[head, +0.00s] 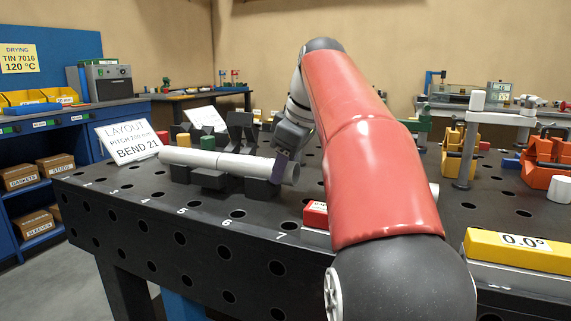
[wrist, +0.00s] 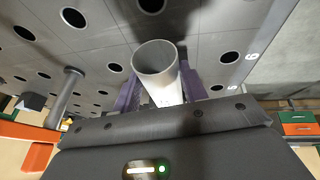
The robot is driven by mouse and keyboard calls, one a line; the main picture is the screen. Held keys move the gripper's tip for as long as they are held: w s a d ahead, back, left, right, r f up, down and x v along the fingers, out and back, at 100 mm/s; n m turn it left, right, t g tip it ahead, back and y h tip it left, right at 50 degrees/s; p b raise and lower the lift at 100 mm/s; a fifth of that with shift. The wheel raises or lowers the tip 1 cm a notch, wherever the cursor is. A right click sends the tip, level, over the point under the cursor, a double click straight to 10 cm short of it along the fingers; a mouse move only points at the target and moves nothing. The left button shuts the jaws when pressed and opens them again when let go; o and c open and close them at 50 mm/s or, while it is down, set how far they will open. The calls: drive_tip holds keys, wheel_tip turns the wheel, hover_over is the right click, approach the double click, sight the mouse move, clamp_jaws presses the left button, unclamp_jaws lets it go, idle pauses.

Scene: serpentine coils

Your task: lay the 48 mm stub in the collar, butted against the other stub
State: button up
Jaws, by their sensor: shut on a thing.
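A pale grey tube (head: 210,161) lies along dark blocks on the black perforated table and forms the left part of a straight run. My gripper (head: 281,168), with purple fingers, is shut around the right end piece, the pale stub (head: 292,174), whose open end faces right. In the wrist view, the stub (wrist: 158,68) sits between the purple fingers (wrist: 160,92) with its round mouth open to the camera. The two pieces look in line in the head view, but I cannot tell whether they touch. I cannot make out the collar; the joint region is partly hidden by my gripper.
Dark support blocks (head: 209,181) stand under the tube. A layout sign (head: 131,142) stands at the left, with yellow and green blocks behind the tube. A red block (head: 316,214) sits near the front edge, and a yellow level (head: 517,250) lies at right. The front-left tabletop is clear.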

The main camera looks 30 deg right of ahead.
drive_tip(key=shift+w+a, duration=0.15)
drive_tip(key=shift+w, duration=0.05)
idle(0.5)
drive_tip(key=o, duration=1.3)
drive_tip(key=shift+c, duration=0.2)
drive_tip(key=shift+f, duration=0.1)
drive_tip(key=shift+a, duration=0.1)
drive_tip(key=p+v, duration=0.2)
drive_tip(key=v, duration=0.6)
drive_tip(key=shift+d+p, duration=0.3)
drive_tip(key=shift+p, duration=0.05)
